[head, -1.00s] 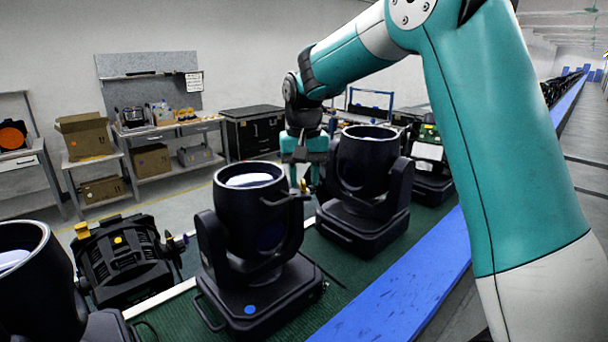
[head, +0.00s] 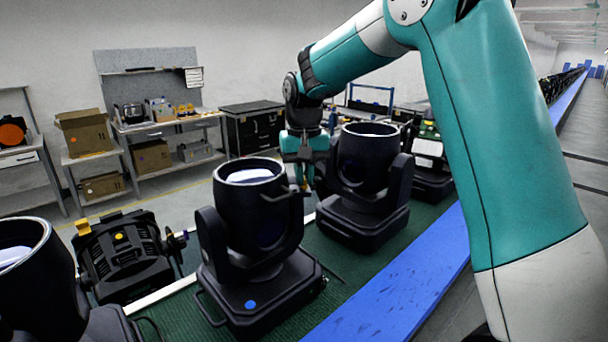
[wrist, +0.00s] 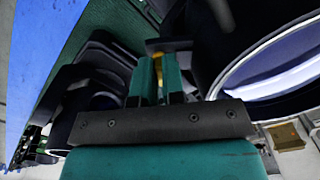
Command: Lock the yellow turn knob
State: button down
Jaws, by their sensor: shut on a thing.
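My gripper (wrist: 160,82) shows in the wrist view with its two teal fingers close together on a small yellow knob (wrist: 158,57). The knob sits beside the dark body of a par can (wrist: 210,40), whose pale lens fills the right side of that view. In the head view my gripper (head: 304,178) hangs just behind and between two black par cans, the nearer one (head: 250,215) and the farther one (head: 366,165). The knob is mostly hidden by the fingers, and its turn angle cannot be told.
The par cans stand on a green conveyor (head: 345,262) with a blue edge strip (head: 395,300). A black fixture with yellow parts (head: 120,255) sits at the left. Shelves with cardboard boxes (head: 84,131) and a black case (head: 253,125) stand farther back.

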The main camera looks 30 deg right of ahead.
jog(key=n, duration=0.3)
jog(key=shift+d+r+n, duration=0.1)
jog(key=shift+d+n, duration=0.05)
jog(key=shift+n, duration=0.25)
jog(key=n+p, duration=0.1)
jog(key=n, duration=0.3)
jog(key=shift+d+n, duration=0.15)
jog(key=shift+n, duration=0.15)
jog(key=n, duration=0.4)
jog(key=shift+w+d+n, duration=0.1)
jog(key=shift+n, duration=0.2)
jog(key=shift+w+n+p, duration=0.15)
jog(key=shift+n+p, duration=0.15)
jog(key=shift+n, duration=1.8)
jog(key=c, duration=1.2)
grip_release()
jog(key=shift+r, duration=0.1)
notch_tip(320, 180, up, 17)
jog(key=b, duration=0.2)
jog(key=shift+d+r+b, duration=0.1)
jog(key=shift+b, duration=0.25)
